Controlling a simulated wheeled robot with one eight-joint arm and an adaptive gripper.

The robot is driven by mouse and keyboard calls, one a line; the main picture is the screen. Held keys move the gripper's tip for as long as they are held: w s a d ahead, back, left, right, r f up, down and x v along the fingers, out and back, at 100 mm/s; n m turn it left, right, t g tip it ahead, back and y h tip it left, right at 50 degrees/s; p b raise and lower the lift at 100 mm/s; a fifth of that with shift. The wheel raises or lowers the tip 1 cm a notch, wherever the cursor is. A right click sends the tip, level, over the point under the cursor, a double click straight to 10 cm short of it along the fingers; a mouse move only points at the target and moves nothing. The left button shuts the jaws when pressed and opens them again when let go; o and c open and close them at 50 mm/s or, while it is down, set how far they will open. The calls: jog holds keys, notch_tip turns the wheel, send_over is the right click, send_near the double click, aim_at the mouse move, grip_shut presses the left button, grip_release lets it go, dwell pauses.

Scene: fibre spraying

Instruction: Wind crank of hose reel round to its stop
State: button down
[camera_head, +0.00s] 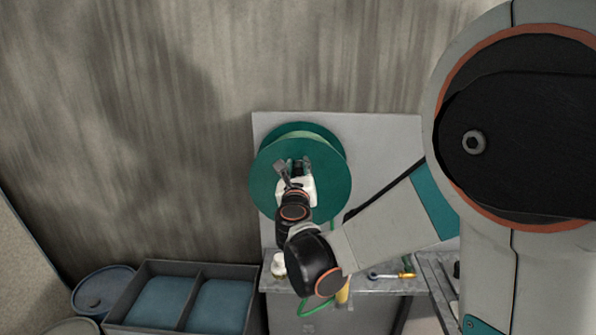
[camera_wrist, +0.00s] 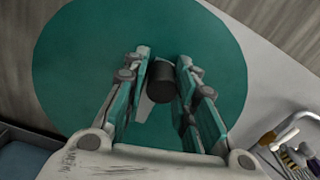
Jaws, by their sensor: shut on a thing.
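The hose reel (camera_head: 335,175) is a green disc mounted on a grey panel. Its green face (camera_wrist: 80,60) fills much of the wrist view. My gripper (camera_head: 298,165) is in front of the reel, near its middle in the head view. In the wrist view my gripper (camera_wrist: 162,75) has its two fingers on either side of a dark cylindrical crank knob (camera_wrist: 161,82), shut on it. A light strip below the knob, perhaps the crank arm, is partly hidden by the fingers. The crank's far end is not visible in the head view behind my gripper.
The grey panel (camera_head: 390,130) stands behind the reel, above a bench (camera_head: 385,285). A screwdriver with an orange handle (camera_head: 405,275) lies there, and a green hose (camera_head: 318,305) hangs in front. A two-part bin (camera_head: 190,270) and a blue drum (camera_head: 100,290) stand at the lower left.

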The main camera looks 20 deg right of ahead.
jog(key=shift+s+d+m, duration=0.15)
jog(key=shift+d+m, duration=0.25)
jog(key=shift+m, duration=0.1)
